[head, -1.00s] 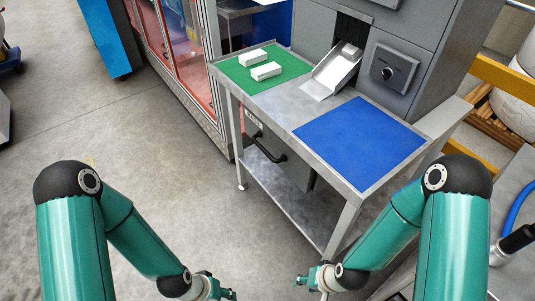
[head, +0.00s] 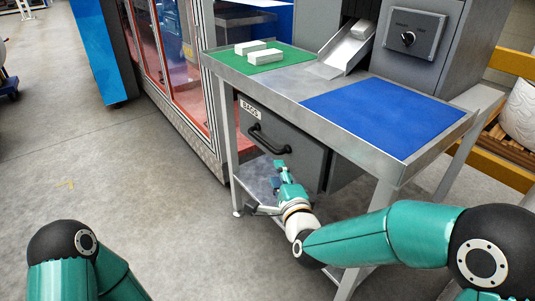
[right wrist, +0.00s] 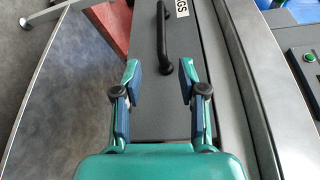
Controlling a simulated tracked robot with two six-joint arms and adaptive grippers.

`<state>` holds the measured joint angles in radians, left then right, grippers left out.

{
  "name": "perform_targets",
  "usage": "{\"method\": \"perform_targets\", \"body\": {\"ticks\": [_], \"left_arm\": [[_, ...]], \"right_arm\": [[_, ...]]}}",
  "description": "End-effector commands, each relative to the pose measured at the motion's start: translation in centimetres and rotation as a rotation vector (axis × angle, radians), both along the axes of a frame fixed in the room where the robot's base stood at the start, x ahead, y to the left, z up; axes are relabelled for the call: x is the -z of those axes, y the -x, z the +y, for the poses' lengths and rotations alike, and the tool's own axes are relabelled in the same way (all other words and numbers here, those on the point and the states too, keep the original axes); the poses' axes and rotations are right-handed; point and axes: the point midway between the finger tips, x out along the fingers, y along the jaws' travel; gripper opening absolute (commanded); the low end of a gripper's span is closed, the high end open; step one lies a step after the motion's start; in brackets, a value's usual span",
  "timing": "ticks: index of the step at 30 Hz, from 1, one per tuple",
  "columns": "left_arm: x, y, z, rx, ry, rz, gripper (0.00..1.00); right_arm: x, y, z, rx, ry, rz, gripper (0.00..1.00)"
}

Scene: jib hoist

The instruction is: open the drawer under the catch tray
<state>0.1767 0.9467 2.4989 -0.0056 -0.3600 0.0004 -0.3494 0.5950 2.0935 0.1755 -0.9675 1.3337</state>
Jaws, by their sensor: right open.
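The grey drawer (head: 302,152), labelled BAGS, sits under the bench top and looks shut. Its black bar handle (head: 268,143) runs across the front; it also shows in the right wrist view (right wrist: 162,40). My right gripper (head: 278,168) is just below and in front of the handle in the head view. In the right wrist view the gripper (right wrist: 158,70) is open and empty, with the handle's near end just beyond and between the fingertips, apart from them. My left gripper is out of view; only part of that arm shows at bottom left.
The bench holds a green mat (head: 228,58) with two white boxes (head: 258,51) and a bare blue mat (head: 385,115). A metal chute (head: 342,52) holds a white box near its top. A lower shelf (head: 255,188) and bench legs surround the gripper. Floor at left is clear.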

Motion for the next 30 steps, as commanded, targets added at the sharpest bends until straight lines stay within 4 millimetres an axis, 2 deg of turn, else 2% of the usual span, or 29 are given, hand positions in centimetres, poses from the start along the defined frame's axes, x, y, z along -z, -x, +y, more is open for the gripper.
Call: {"method": "perform_targets", "body": {"ticks": [5, 21, 30], "left_arm": [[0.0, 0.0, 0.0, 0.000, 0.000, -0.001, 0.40], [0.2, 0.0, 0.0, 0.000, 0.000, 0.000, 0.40], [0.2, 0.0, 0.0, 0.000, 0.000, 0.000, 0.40]], "right_arm": [[0.0, -1.6, 0.4, 0.001, -0.006, -0.004, 0.41], [0.9, -11.1, 2.7, 0.001, -0.003, -0.002, 0.41], [1.2, -14.9, 3.7, 0.000, -0.001, -0.001, 0.41]]}}
